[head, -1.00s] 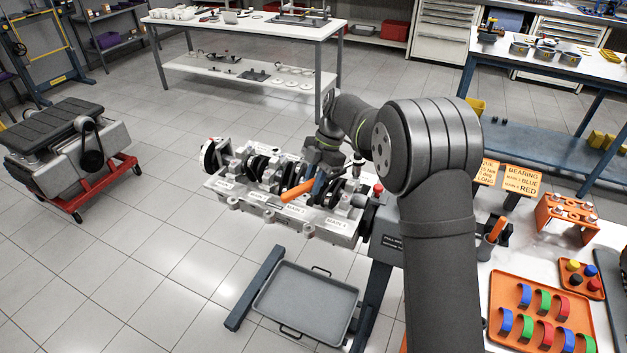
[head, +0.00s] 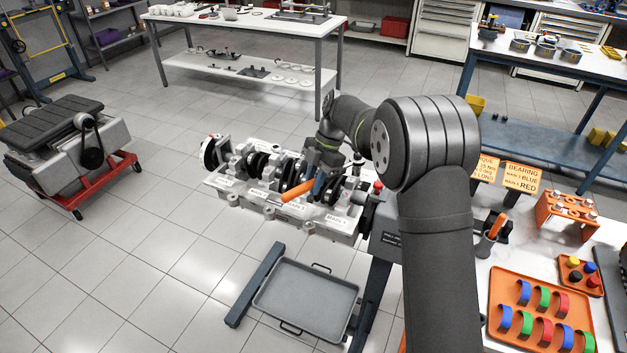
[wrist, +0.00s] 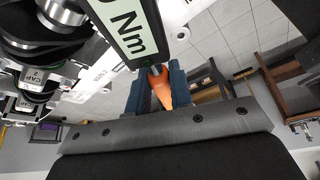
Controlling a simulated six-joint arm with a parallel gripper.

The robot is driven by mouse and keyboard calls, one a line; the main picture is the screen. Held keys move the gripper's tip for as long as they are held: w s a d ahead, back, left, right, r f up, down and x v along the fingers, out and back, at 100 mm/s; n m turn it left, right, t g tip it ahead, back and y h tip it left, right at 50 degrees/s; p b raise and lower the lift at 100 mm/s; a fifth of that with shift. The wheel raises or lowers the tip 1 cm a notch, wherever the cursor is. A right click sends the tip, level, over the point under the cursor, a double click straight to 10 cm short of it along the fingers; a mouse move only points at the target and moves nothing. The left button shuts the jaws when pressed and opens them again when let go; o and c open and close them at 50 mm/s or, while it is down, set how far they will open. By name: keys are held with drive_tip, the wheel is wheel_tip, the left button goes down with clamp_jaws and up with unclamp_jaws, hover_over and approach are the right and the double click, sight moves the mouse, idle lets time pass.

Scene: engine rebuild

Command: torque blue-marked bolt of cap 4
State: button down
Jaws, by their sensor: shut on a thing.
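My gripper (head: 319,178) is shut on a torque wrench with an orange handle (head: 298,190), above the near side of the engine block (head: 285,212). In the wrist view, the blue fingers (wrist: 155,92) grip the orange handle (wrist: 160,88). The wrench's display (wrist: 130,28), reading "Nm", fills the top middle. A crankshaft (head: 258,163) lies in the block under bearing caps. In the wrist view, a cap labelled "CAP 2" (wrist: 35,75) shows at the left, with others beside it. I cannot make out cap 4, its blue-marked bolt or whether the wrench touches a bolt.
A grey drip tray (head: 306,304) lies below the block. At the right, the bench holds an orange tray of coloured bearing shells (head: 540,318), an orange rack (head: 566,216) and sign cards (head: 522,178). A red wheeled stand (head: 80,190) is at the left. Floor between is clear.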

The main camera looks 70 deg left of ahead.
drive_tip(key=shift+f, duration=0.35)
idle(0.4)
drive_tip(key=shift+a, duration=0.15)
drive_tip(key=shift+s+a+m+y, duration=0.2)
drive_tip(key=shift+a+m+y, duration=0.1)
drive_tip(key=shift+a+m, duration=0.35)
drive_tip(key=shift+a, duration=0.15)
idle(0.4)
drive_tip(key=shift+s+a+m, duration=0.1)
drive_tip(key=shift+a+m, duration=0.35)
drive_tip(key=shift+a, duration=0.2)
drive_tip(key=shift+a, duration=0.15)
drive_tip(key=shift+a+m+y, duration=0.4)
drive_tip(key=shift+a+m, duration=0.2)
drive_tip(key=shift+a, duration=0.05)
drive_tip(key=shift+a, duration=0.15)
